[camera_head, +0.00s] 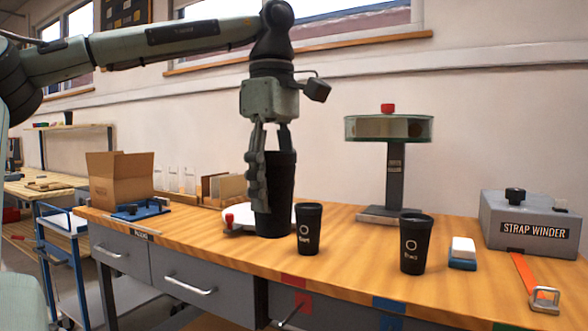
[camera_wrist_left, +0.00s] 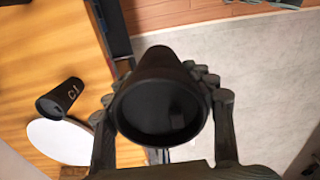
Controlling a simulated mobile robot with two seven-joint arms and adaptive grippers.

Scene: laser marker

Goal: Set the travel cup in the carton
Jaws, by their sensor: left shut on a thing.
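My left gripper (camera_head: 268,190) is shut around a tall black travel cup (camera_head: 278,190), held upright. In the left wrist view, the fingers of the left gripper (camera_wrist_left: 160,90) lie on either side of the cup (camera_wrist_left: 160,115), whose dark open mouth faces the camera. There the cup shows against the floor beyond the table edge, so it appears raised. The open brown carton (camera_head: 122,182) stands on the table's left end, left of the cup; its inside is mostly hidden. My right gripper is not in view.
Two labelled black cups (camera_head: 309,230) (camera_head: 415,245) stand to the right on the wooden table (camera_head: 345,262). A white disc (camera_head: 236,222) lies behind the held cup. A blue fixture (camera_head: 140,211) sits before the carton. A pedestal device (camera_head: 390,160) and strap winder (camera_head: 533,225) stand right.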

